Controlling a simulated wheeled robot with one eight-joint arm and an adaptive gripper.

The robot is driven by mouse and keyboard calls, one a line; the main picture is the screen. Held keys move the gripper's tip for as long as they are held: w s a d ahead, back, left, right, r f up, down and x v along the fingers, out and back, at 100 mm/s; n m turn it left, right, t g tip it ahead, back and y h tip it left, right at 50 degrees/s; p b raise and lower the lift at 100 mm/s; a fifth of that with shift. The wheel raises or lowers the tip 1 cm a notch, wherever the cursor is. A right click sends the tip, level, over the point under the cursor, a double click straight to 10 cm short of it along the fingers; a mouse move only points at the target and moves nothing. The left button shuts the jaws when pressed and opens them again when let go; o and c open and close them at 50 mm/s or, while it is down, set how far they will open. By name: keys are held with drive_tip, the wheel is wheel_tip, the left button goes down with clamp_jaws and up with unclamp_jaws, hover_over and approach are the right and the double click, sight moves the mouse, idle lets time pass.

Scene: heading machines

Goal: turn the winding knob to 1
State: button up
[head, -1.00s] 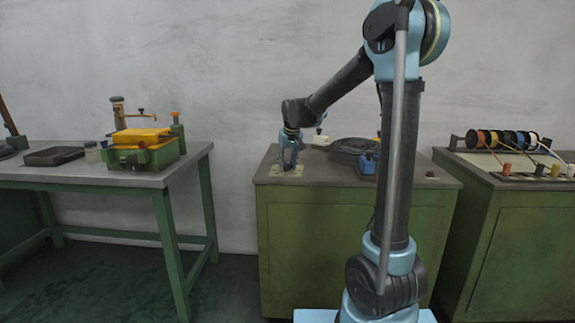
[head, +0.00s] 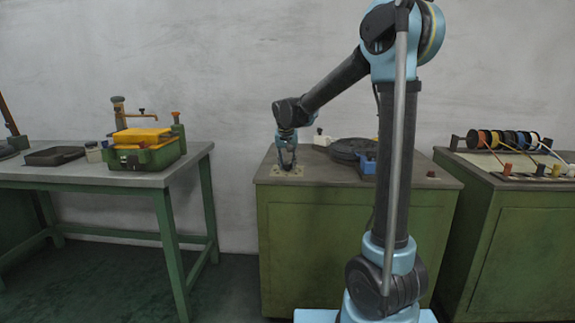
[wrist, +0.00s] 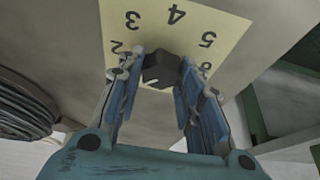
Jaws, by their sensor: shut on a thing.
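The winding knob (wrist: 161,66) is a small dark block on a pale dial plate (wrist: 222,24) in the wrist view. The figures 2 to 5 show around it, and 6 is partly covered by a finger. I cannot make out the 1. A white mark on the knob points to the lower left of the picture. My gripper (head: 288,166) stands over the dial plate (head: 276,172) at the left end of the middle green cabinet. Its blue fingers are on both sides of the knob, shut on it. In the head view the fingers hide the knob.
A dark coil (head: 350,147), a blue item (head: 368,164) and a white item (head: 321,138) sit on the green cabinet (head: 330,225), right of my gripper. A table (head: 60,180) stands left, and a cabinet with coloured spools (head: 505,138) stands right.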

drive_tip(key=o, duration=1.1)
drive_tip(key=shift+c, duration=0.2)
drive_tip(key=v, duration=1.1)
drive_tip(key=shift+r, duration=0.4)
drive_tip(key=shift+s+d, duration=0.1)
drive_tip(key=shift+s, duration=0.05)
